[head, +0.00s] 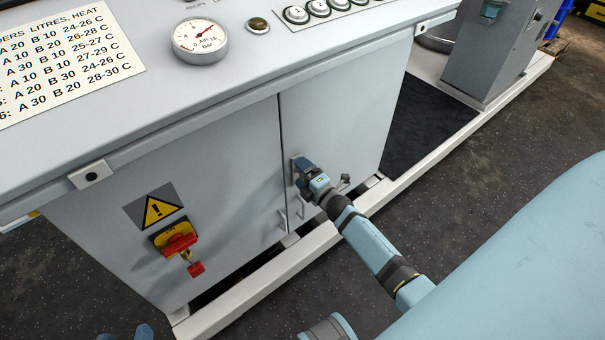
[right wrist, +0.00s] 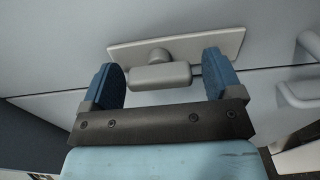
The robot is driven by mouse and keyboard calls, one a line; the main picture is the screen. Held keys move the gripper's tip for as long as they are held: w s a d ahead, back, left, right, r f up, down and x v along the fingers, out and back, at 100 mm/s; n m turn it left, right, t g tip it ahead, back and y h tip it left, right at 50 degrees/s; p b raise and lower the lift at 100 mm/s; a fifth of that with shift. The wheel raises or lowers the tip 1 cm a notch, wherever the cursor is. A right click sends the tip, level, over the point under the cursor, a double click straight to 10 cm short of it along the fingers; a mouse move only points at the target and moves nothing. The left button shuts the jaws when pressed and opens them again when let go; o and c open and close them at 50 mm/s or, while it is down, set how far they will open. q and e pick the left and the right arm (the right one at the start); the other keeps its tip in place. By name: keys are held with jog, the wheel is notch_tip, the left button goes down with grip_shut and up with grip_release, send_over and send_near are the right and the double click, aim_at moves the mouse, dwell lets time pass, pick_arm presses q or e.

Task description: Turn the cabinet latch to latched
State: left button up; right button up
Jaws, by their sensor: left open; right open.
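The cabinet latch shows in the right wrist view as a short grey handle (right wrist: 160,76) on a round stem, in front of a long grey plate (right wrist: 222,45). The handle lies roughly along the plate's length. In the head view the latch plate (head: 294,168) is just visible by the door seam, mostly hidden behind my right gripper (head: 302,172). The right gripper (right wrist: 163,84) is open, with one blue finger at each end of the handle; gaps show on both sides. The blue fingertips of my left gripper (head: 125,335) show at the bottom edge, open and away from the cabinet.
The cabinet has a left door (head: 215,195) and a right door (head: 345,115), with pull handles (head: 283,221) low by the seam. A red rotary switch (head: 176,241) with a hanging red tag is on the left door. A white base rail (head: 262,292) runs along the floor.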

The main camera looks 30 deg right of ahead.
jog(key=shift+s, duration=0.4)
pick_arm(q)
jog(key=f+p, duration=0.1)
jog(key=s+a+f+g+y+p, duration=0.1)
jog(key=shift+s+a+f+g, duration=0.15)
jog(key=shift+a+f+g, duration=0.15)
jog(key=shift+f, duration=0.05)
pick_arm(e)
jog(key=s+d, duration=0.1)
jog(key=s, duration=1.2)
